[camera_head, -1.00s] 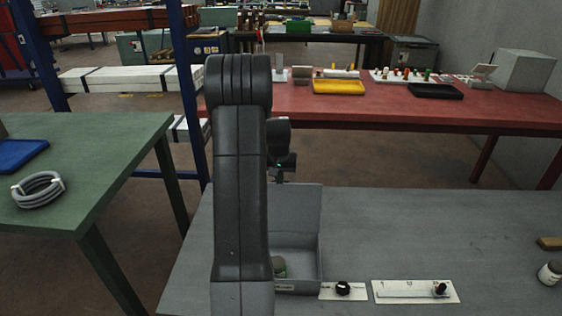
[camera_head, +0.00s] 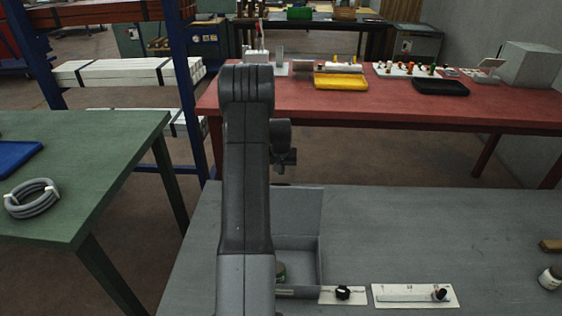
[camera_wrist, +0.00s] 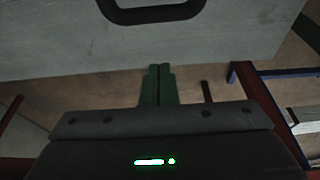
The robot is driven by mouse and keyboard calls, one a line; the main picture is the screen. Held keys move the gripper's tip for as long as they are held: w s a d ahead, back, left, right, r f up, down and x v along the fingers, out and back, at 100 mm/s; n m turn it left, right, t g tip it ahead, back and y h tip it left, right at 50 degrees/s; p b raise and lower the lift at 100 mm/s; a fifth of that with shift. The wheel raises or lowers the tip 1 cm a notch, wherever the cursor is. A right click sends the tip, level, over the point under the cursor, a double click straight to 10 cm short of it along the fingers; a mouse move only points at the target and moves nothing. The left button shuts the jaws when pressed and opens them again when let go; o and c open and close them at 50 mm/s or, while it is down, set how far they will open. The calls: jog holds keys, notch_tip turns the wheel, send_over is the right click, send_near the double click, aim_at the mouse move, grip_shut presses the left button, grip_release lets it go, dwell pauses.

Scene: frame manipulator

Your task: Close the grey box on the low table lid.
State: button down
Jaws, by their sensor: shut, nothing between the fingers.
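The grey box (camera_head: 318,262) stands on the low grey table (camera_head: 420,235), partly hidden behind my arm. Its lid (camera_head: 300,212) stands raised at the back of the box, so the box is open. A small jar (camera_head: 281,272) shows inside it. My gripper shows in the wrist view (camera_wrist: 157,84) with its green fingers together and empty. A grey panel with a dark handle (camera_wrist: 150,12) fills the top of that view, just beyond the fingertips; it looks like the lid. I cannot tell whether the fingers touch it. In the head view my arm hides the fingers.
A plate with a black knob (camera_head: 343,293) and a slider plate (camera_head: 415,295) lie right of the box. A jar (camera_head: 549,278) stands at the right edge. A red table (camera_head: 400,112) is behind, and a green table (camera_head: 90,200) is at left.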

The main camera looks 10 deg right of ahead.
jog(key=shift+s+a+f, duration=0.15)
jog(key=shift+s, duration=0.45)
jog(key=shift+s+a+f, duration=0.2)
jog(key=shift+s, duration=0.35)
jog(key=shift+s+a+f, duration=0.15)
jog(key=shift+s, duration=0.45)
